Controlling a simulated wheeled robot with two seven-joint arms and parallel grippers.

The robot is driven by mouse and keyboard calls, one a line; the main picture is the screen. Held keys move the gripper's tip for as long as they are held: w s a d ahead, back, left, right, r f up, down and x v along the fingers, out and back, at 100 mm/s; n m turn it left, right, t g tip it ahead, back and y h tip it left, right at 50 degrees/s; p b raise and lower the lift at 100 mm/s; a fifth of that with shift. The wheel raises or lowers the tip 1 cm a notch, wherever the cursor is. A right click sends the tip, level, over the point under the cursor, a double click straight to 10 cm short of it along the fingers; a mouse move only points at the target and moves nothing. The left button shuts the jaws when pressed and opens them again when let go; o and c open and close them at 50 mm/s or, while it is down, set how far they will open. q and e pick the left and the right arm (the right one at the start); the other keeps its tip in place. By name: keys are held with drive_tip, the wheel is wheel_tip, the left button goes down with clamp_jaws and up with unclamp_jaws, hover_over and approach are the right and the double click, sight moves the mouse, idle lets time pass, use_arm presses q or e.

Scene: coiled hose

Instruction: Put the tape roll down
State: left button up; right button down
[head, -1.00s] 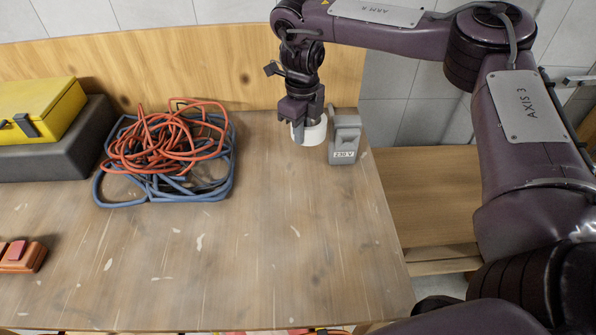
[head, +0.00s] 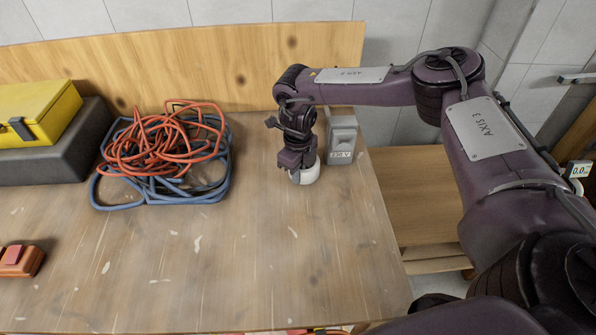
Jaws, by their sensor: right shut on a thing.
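The white tape roll (head: 308,175) is at the right part of the wooden workbench, in front of and to the left of the grey 230 V box. My right gripper (head: 302,172) is shut on it from above and hides much of it. I cannot tell whether the roll touches the bench top. My left gripper is not in view.
The grey 230 V box (head: 341,140) stands close to the right of my right gripper. A tangled red hose (head: 165,150) lies on a blue coil (head: 140,197) at the left. A yellow case (head: 38,112) sits on a dark grey block (head: 60,160). The bench's front middle (head: 200,270) is clear.

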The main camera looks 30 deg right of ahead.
drive_tip(key=c, duration=1.5)
unclamp_jaws()
drive_tip(key=shift+f, duration=0.1)
wheel_tip(320, 180, up, 12)
drive_tip(key=b, duration=0.1)
drive_tip(key=shift+r, duration=0.2)
